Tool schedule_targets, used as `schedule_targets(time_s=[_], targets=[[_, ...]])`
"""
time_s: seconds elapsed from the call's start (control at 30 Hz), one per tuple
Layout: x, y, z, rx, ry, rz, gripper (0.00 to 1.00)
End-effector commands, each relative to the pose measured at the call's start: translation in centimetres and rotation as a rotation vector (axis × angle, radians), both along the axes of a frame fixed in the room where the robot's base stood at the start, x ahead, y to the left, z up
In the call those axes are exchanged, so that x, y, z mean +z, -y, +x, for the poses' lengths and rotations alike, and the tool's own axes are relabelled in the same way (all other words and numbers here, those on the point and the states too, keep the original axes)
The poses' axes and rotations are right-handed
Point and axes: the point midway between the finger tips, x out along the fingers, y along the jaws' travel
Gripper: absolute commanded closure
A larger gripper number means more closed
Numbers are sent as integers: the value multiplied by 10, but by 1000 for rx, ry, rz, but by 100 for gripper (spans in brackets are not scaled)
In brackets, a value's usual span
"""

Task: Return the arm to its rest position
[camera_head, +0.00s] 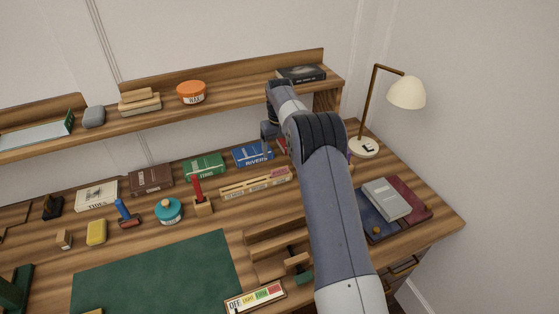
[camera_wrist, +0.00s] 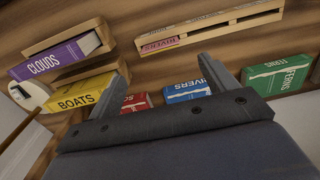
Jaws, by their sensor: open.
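My grey arm reaches from the lower right of the head view up over the desk. My gripper (camera_head: 269,132) is at its far end, near the back of the desk below the shelf, beside the blue book (camera_head: 252,154). In the wrist view my gripper (camera_wrist: 163,62) shows two grey fingers spread apart with nothing held between them. The blue book (camera_wrist: 187,91) and a red book (camera_wrist: 136,102) show between and behind the fingers. The arm hides part of the desk's right side.
The wooden slotted rack (camera_head: 256,183) lies in front of the books. A yellow book (camera_wrist: 86,92) and a purple book (camera_wrist: 62,55) are near the left finger. The shelf (camera_head: 235,97) overhangs the back, carrying a black book (camera_head: 301,74). A lamp (camera_head: 405,92) stands right.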

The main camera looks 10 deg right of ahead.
Motion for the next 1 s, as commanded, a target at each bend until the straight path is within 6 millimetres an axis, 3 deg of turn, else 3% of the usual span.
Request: schedule_targets(time_s=[0.2, 0.6, 0.77, 1.0], targets=[[20, 0, 0, 0, 1, 0, 19], [20, 0, 0, 0, 0, 0, 19], [5, 0, 0, 0, -3, 0, 19], [-40, 0, -1, 0, -5, 0, 19]])
